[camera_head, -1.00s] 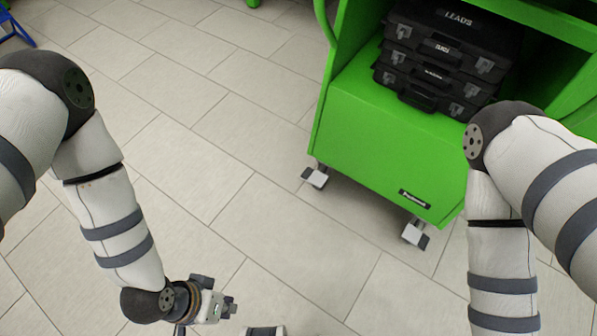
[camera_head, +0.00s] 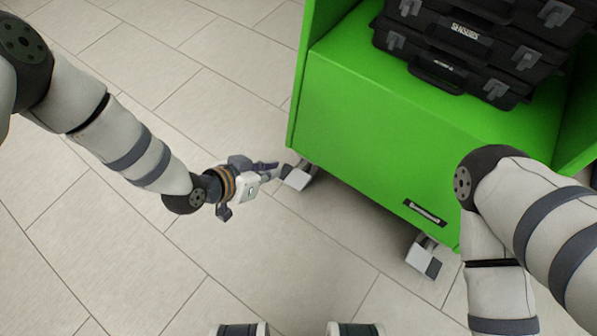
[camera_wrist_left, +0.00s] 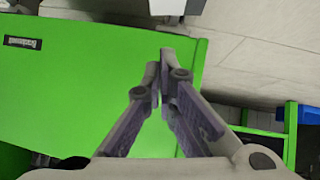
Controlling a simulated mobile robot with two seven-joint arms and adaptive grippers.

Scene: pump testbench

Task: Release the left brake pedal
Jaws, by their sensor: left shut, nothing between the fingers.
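The left brake pedal (camera_head: 298,178), a light grey caster pedal, is at the lower left corner of the green cart (camera_head: 370,130). My left gripper (camera_head: 276,170) is shut and empty, with its fingertips close beside this pedal; I cannot tell whether they touch. In the left wrist view the shut fingertips (camera_wrist_left: 165,62) point toward a pale caster part (camera_wrist_left: 170,7) at the top edge, beyond the cart's green panel (camera_wrist_left: 90,75). The other brake pedal (camera_head: 421,257) is on the cart's right front caster. My right gripper is outside the views.
Black cases (camera_head: 460,50) are stacked on the cart's shelf above the front panel. The tiled floor (camera_head: 130,260) is clear to the left of the cart. My right arm (camera_head: 510,210) hangs in front of the cart's right side.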

